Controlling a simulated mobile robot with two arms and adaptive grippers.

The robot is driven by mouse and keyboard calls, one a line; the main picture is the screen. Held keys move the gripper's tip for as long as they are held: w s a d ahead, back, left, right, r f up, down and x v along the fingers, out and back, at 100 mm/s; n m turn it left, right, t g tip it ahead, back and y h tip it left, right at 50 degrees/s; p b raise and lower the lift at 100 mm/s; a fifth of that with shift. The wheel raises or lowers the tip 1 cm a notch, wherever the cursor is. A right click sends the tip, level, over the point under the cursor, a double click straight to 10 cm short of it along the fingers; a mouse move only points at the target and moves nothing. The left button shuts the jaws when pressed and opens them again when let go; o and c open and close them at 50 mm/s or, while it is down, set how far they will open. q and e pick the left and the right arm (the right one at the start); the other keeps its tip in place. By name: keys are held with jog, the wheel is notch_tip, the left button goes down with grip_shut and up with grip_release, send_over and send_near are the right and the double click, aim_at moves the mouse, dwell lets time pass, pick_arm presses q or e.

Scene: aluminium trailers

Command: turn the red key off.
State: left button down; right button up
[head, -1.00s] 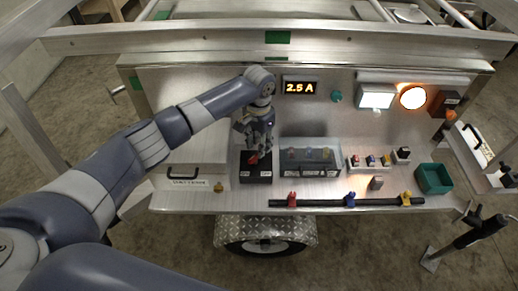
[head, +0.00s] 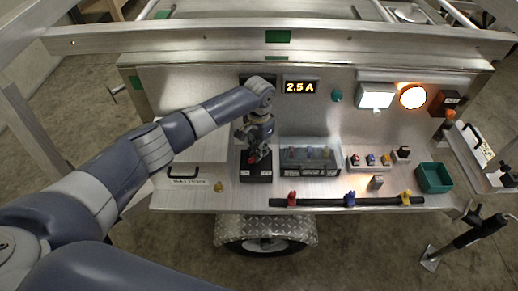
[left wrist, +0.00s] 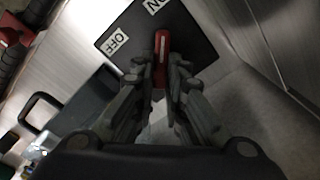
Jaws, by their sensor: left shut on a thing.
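The red key (left wrist: 161,57) stands on a black switch box (left wrist: 122,18) with white OFF and ON labels. In the left wrist view, OFF is left of the key and ON is above it. The key's long side runs nearly up and down the picture; I cannot tell for sure which label it points to. My left gripper (left wrist: 163,80) is shut on the red key, one finger on each side. In the head view, my left gripper (head: 255,155) is over the black box (head: 257,177) and partly hides the key. My right gripper is not in view.
A lit "2.5 A" display (head: 300,87) is on the panel behind. Right of the box stand a grey case (head: 310,168), small switches and a green bin (head: 434,178). A black bar (head: 325,203) with coloured clips runs along the front.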

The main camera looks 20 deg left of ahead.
pick_arm(q)
jog(key=shift+r+n+p, duration=0.15)
jog(key=shift+n+p, duration=0.55)
jog(key=shift+p, duration=0.15)
jog(key=shift+a+n+p, duration=0.15)
jog(key=shift+n+p, duration=1.05)
jog(key=shift+p, duration=0.05)
jog(key=n+p, duration=0.2)
jog(key=n, duration=0.1)
jog(key=n+p, duration=0.2)
jog(key=shift+a, duration=0.35)
jog(key=n, duration=0.1)
jog(key=n+p, duration=0.1)
jog(key=n, duration=0.1)
jog(key=n+p, duration=0.1)
jog(key=n, duration=0.1)
jog(key=shift+a, duration=0.3)
jog(key=shift+s+a+n+p, duration=0.15)
jog(key=shift+n+p, duration=0.35)
jog(key=shift+n, duration=0.55)
jog(key=shift+a+n+p, duration=0.1)
jog(key=shift+n+p, duration=0.4)
jog(key=shift+n, duration=0.55)
jog(key=c, duration=1.6)
grip_release()
jog(key=shift+s, duration=0.1)
jog(key=shift+c, duration=0.2)
